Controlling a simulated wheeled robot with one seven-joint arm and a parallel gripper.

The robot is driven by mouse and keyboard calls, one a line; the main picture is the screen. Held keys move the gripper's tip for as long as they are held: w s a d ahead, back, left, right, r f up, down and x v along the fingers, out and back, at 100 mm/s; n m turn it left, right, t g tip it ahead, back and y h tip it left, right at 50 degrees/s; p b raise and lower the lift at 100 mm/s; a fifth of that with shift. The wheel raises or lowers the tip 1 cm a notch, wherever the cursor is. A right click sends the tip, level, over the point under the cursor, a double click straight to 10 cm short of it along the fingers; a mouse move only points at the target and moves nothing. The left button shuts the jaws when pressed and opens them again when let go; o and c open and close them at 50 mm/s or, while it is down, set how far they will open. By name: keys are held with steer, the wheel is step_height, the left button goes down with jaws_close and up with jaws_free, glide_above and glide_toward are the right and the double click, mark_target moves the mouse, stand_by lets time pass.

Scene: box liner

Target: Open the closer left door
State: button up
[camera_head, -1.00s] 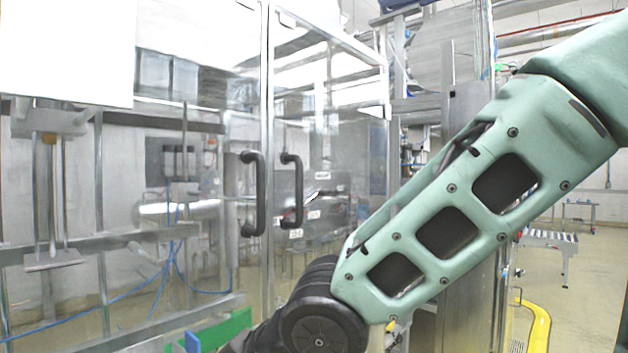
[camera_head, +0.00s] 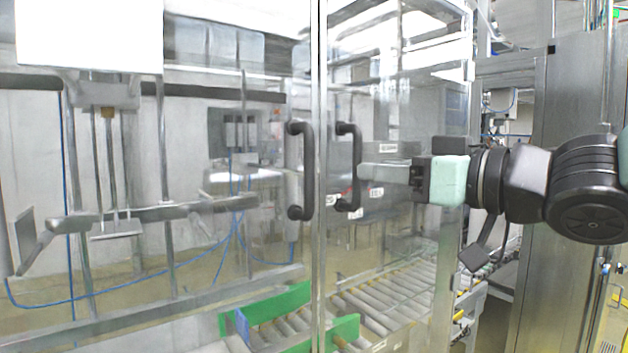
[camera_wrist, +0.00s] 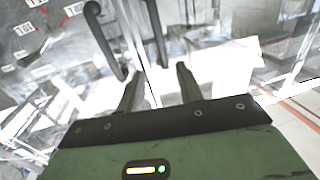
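The left glass door (camera_head: 314,90) shows in the head view with a black vertical handle (camera_head: 296,170) near its right edge. The right door's similar black handle (camera_head: 356,168) stands just beside it. Both doors look closed. My gripper (camera_head: 366,172) reaches in from the right, its fingers pointing left and overlapping the right handle's edge in the picture. In the wrist view my gripper (camera_wrist: 157,84) has its two fingers apart with nothing between them. The left door's handle (camera_wrist: 159,42) appears ahead, between the fingertip directions; the right door's handle (camera_wrist: 100,40) is left of it. Exact distance is unclear.
Behind the glass are a roller conveyor (camera_head: 395,295), green guides (camera_head: 265,308) and blue hoses. A steel cabinet column (camera_head: 560,90) stands at the right, behind my arm. The space before the left door looks clear.

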mark_target(313, 166)
steer(key=p+x, duration=0.4)
steer(key=x, duration=0.9)
steer(key=shift+s, duration=0.1)
steer(key=shift+w+a+f, duration=0.1)
steer(key=shift+w+a, duration=0.4)
steer(key=shift+a, duration=0.05)
steer(key=shift+c, duration=0.4)
jaws_close()
